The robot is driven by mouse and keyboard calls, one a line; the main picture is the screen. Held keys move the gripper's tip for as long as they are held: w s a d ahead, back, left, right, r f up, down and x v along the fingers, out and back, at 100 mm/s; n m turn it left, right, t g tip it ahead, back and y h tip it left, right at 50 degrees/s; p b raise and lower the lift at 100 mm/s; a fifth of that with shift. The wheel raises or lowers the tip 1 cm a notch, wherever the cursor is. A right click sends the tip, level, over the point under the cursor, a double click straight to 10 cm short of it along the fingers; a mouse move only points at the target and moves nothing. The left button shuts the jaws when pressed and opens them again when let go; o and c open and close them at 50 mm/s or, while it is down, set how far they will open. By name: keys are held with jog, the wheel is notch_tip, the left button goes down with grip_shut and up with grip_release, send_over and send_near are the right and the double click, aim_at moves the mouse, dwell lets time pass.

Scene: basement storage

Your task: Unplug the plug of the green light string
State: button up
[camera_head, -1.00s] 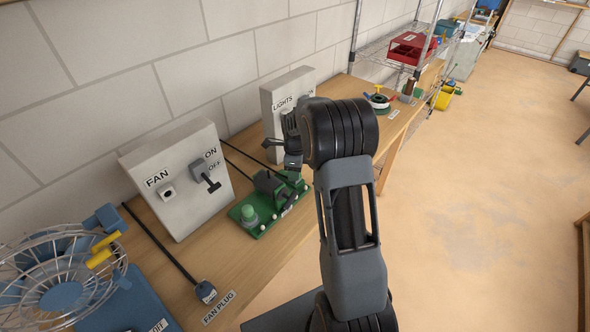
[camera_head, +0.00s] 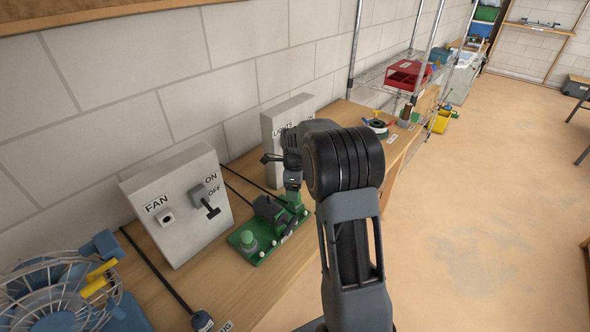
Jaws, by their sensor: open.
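A green board (camera_head: 247,247) lies on the bench, with a green knob-like lamp and small pale bulbs on it. A dark green block (camera_head: 268,209) stands at its back. The grey LIGHTS box (camera_head: 272,121) stands behind it against the wall, with its right part hidden by my arm. My gripper (camera_head: 279,170) is open and empty in front of the LIGHTS box, above the back of the green board. Black cables (camera_head: 236,173) run along the bench there. I cannot make out the plug of the green light string; my gripper and arm cover much of the box's front.
The FAN box (camera_head: 180,225), with an ON/OFF lever, stands left. A blue wire-caged fan (camera_head: 55,310) and its plug (camera_head: 201,321) are at the front left. A reel (camera_head: 378,127) and wire shelves with a red box (camera_head: 408,73) are beyond.

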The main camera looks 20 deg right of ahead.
notch_tip(320, 180, up, 10)
dwell(0.4)
jog(key=shift+d, duration=0.1)
dwell(0.5)
jog(key=f+n, duration=0.1)
jog(key=n, duration=0.1)
jog(key=s+n, duration=0.1)
jog(key=n, duration=0.2)
jog(key=f+n, duration=0.1)
jog(key=n, duration=0.1)
jog(key=shift+s+a+f+n, duration=0.25)
jog(key=shift+s+f+n, duration=0.05)
jog(key=shift+f, duration=0.05)
jog(key=s+a+r+n+t, duration=0.1)
jog(key=s+a+n, duration=0.4)
jog(key=s+n, duration=0.3)
jog(key=s+a+r+n+t, duration=0.2)
jog(key=s+a+n, duration=0.3)
jog(key=s+n, duration=0.4)
jog(key=shift+s+a+r+n+t, duration=0.15)
jog(key=shift+s+a+n+t, duration=0.15)
jog(key=shift+s, duration=1.45)
jog(key=shift+c, duration=0.2)
